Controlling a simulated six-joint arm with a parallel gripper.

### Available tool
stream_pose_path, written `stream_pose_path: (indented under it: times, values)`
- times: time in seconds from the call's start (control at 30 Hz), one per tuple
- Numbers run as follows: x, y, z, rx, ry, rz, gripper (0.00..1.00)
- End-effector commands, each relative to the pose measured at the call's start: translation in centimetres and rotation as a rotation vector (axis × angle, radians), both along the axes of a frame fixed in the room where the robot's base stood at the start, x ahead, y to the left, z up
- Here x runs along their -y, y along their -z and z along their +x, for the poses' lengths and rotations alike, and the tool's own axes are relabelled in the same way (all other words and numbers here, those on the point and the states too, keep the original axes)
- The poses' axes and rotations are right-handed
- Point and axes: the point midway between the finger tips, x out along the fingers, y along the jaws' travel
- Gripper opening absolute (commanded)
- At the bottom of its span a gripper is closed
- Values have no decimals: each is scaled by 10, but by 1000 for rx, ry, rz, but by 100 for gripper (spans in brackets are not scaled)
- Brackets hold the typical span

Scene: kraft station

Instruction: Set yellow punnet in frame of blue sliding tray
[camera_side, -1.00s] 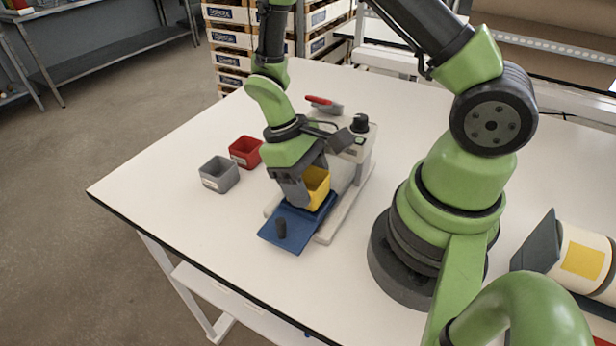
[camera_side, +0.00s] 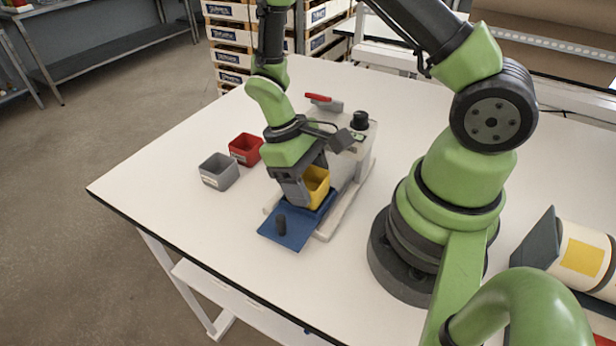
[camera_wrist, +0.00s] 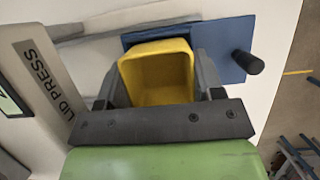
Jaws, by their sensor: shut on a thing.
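The yellow punnet (camera_side: 317,187) is upright and empty, between the fingers of my gripper (camera_side: 303,190). In the wrist view the punnet (camera_wrist: 158,72) sits between the two dark fingers of my gripper (camera_wrist: 160,85), one at each side. The blue sliding tray (camera_side: 297,230) is pulled out at the front of the lid press, with a dark upright knob on it. In the wrist view the tray (camera_wrist: 222,42) lies beneath and beyond the punnet. The tray's frame is hidden under the punnet, and I cannot tell whether the punnet touches it.
The lid press (camera_side: 352,160) stands right behind the tray. A red punnet (camera_side: 245,150) and a grey punnet (camera_side: 219,172) stand on the white table to the left. A red-handled tool (camera_side: 322,102) lies behind. A roll with a yellow label (camera_side: 582,258) is at far right.

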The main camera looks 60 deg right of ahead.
Motion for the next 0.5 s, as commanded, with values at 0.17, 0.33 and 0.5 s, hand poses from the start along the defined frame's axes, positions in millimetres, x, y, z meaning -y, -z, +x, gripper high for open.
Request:
stream_pose_path:
  times: [0.17,0.33,0.5]
  values:
    - [0,0,0,0,0,0,38]
    - [0,0,0,0,0,0,38]
    - [0,4,0,0,0,0,38]
